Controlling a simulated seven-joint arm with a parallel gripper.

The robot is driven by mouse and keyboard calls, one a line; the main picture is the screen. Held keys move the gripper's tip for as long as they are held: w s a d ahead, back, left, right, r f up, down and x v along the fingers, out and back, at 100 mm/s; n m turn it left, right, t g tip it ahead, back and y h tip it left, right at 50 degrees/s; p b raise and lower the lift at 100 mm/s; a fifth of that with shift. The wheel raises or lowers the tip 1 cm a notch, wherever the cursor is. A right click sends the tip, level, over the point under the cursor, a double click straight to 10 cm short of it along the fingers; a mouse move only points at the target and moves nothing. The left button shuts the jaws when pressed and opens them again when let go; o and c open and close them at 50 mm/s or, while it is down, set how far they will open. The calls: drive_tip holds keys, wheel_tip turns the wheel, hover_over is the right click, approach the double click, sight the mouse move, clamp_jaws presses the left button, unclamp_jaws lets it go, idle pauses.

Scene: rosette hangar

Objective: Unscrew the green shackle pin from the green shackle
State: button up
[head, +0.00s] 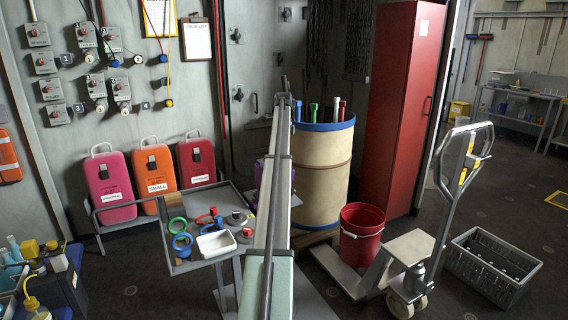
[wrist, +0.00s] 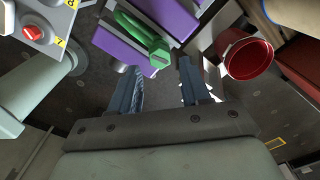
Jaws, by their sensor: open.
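In the wrist view, a green piece (wrist: 135,27) with a faceted green head (wrist: 160,53) lies over purple blocks (wrist: 123,50) at the top centre. It looks like a shackle and its pin, but how they join is unclear. My gripper (wrist: 158,72) is open and empty, its fingers apart below the green head, not visibly touching it. My gripper is not visible in the head view.
A blue ring (head: 182,246) and white tray (head: 216,244) share the cart. A beige drum (head: 319,170) holds upright coloured rods. A red bucket (head: 361,235) stands by a pallet jack (head: 410,250); it also shows in the wrist view (wrist: 249,58). A red-buttoned box (wrist: 45,25) is at upper left.

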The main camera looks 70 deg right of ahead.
drive_tip(key=shift+m, duration=0.5)
drive_tip(key=n, duration=2.3)
drive_tip(key=shift+n, duration=0.4)
